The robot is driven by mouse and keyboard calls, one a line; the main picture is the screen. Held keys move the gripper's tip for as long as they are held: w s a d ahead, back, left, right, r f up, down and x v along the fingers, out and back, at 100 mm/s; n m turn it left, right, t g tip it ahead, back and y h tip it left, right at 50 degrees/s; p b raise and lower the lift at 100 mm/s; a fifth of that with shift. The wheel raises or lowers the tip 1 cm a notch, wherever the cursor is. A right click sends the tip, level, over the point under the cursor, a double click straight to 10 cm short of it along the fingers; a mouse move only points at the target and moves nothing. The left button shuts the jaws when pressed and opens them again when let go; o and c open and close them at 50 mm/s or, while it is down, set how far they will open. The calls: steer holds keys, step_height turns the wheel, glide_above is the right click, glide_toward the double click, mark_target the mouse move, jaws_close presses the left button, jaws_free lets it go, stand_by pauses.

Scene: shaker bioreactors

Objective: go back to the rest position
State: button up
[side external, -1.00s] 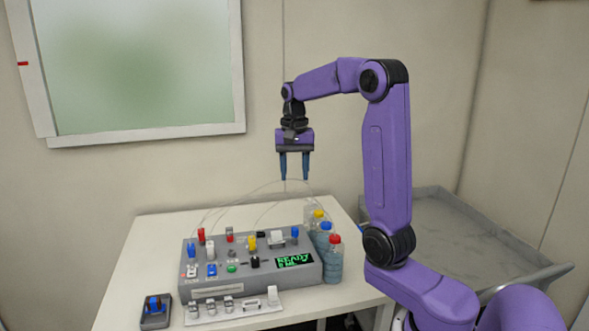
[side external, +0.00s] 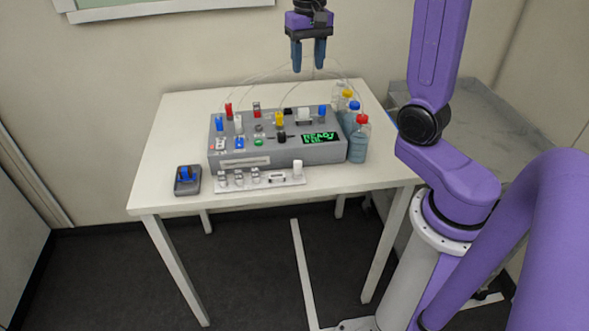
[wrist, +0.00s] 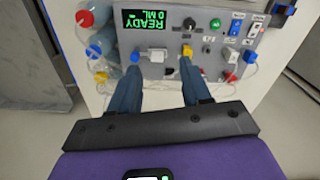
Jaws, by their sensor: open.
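My gripper (side external: 308,68) hangs in the air above the back of the grey control box, fingers pointing down. Its two blue fingers are apart with nothing between them, as the wrist view (wrist: 160,68) also shows. The grey box (side external: 283,155) stands on the white table and carries coloured knobs, switches and a green-lit display (side external: 319,138) reading READY. The display also shows in the wrist view (wrist: 145,19), with 0 ML on it.
Capped bottles stand at the box's right end, including a red-capped one (side external: 358,140). Thin tubes arch behind the box. A white strip with clips (side external: 285,180) and a small dark block with a blue part (side external: 187,180) lie in front. A grey tray (side external: 470,115) is at right.

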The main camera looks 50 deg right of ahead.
steer(key=s+a+f+n, duration=0.3)
steer(key=s+a+n, duration=0.6)
steer(key=a, duration=0.3)
steer(key=s+a+f+n, duration=0.1)
steer(key=s+f+n, duration=0.1)
steer(key=s+n, duration=0.3)
steer(key=s+a+f+n, duration=0.2)
steer(key=s+n, duration=0.3)
steer(key=s, duration=0.5)
steer(key=shift+s+f, duration=0.15)
steer(key=shift+s, duration=0.2)
